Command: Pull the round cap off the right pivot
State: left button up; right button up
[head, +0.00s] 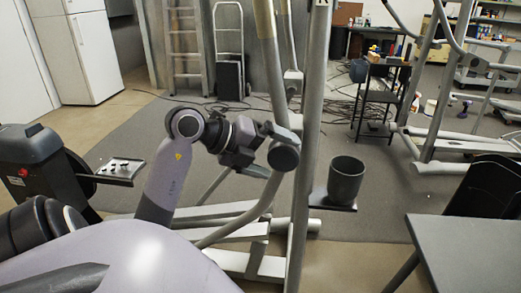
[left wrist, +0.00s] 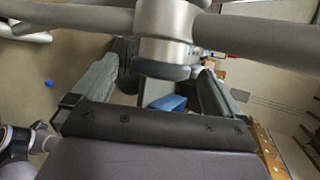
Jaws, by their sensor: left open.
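The round dark-grey cap (head: 284,156) sits on the pivot of the elliptical's frame, at the middle of the head view. In the left wrist view the cap (left wrist: 163,70) shows edge-on as a dark disc under the light-grey pivot (left wrist: 166,22). My left gripper (head: 268,151) is open at the cap, with one finger above it and one below in the head view. In the left wrist view its fingers stand on either side of the cap, with gaps visible. My right gripper is in neither view.
The elliptical's upright post (head: 309,120) stands just right of the cap, with a dark cup (head: 346,180) on a small ledge beside it. A grey table (head: 475,250) is at the lower right. A small tray (head: 121,169) with small parts is at the left.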

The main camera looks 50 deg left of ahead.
aim_at(278, 158)
pick_arm(q)
jog(key=shift+x, duration=1.6)
jog(key=shift+c, duration=0.3)
jog(key=c, duration=1.5)
jog(key=shift+s, duration=0.1)
jog(key=s+d, duration=0.5)
jog(key=s, duration=0.1)
jog(key=shift+p, duration=0.4)
jog(key=shift+d, duration=0.1)
